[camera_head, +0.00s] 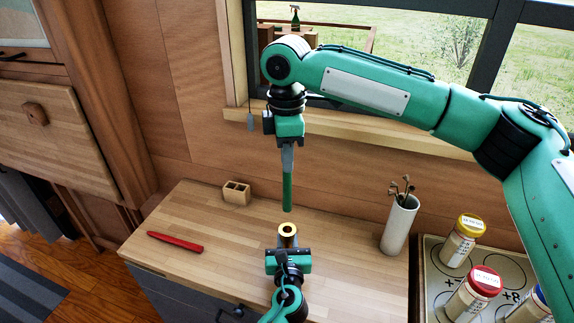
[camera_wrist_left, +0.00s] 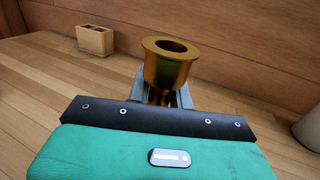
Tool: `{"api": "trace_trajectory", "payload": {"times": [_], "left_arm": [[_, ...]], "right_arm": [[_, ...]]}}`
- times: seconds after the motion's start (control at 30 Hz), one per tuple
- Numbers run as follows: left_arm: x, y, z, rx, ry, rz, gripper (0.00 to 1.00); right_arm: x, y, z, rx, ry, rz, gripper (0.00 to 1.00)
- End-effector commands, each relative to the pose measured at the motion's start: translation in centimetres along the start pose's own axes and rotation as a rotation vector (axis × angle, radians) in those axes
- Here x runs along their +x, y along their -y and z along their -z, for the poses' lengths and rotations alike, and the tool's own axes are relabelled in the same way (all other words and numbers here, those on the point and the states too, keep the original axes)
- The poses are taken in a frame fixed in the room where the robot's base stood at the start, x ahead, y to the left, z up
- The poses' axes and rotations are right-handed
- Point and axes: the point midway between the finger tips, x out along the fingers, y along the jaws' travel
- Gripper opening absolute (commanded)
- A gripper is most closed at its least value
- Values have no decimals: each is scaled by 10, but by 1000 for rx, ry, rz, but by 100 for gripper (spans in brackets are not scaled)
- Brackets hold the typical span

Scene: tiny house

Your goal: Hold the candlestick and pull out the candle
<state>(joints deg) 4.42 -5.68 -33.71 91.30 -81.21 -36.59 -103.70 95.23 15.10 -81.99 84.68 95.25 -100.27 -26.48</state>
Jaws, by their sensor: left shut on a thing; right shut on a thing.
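The brass candlestick (camera_head: 288,230) stands upright on the wooden counter, its round socket empty. It also shows in the left wrist view (camera_wrist_left: 168,66), with the open top facing up. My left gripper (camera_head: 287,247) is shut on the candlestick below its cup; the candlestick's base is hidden. The green candle (camera_head: 288,190) hangs upright in the air above the candlestick, apart from it. My right gripper (camera_head: 287,152) is shut on the candle's upper end and points down.
A red object (camera_head: 175,242) lies on the counter (camera_head: 215,270) at left. A small wooden holder (camera_head: 236,192) stands near the wall. A white cylinder with utensils (camera_head: 400,222) stands at right, beside several jars (camera_head: 462,241) on the stove (camera_head: 432,262). The window (camera_head: 420,80) is behind my right arm.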

Motion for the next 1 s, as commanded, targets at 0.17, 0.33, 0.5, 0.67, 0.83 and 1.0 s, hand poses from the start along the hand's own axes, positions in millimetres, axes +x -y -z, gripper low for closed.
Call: {"api": "trace_trajectory", "payload": {"times": [0.17,0.33,0.5,0.67,0.83,1.0], "left_arm": [[0,0,0,0,-1,0,0],[0,0,0,0,-1,0,47],[0,0,0,0,0,0,47],[-5,0,1,0,-1,0,47],[-30,0,2,0,-3,0,47],[-67,0,1,-1,-3,1,47]], "right_arm": [[0,0,0,0,0,0,0],[0,0,0,0,0,0,0],[0,0,0,0,0,0,0],[0,0,0,0,0,0,0],[0,0,0,0,0,0,0],[0,0,0,0,0,0,0]]}}
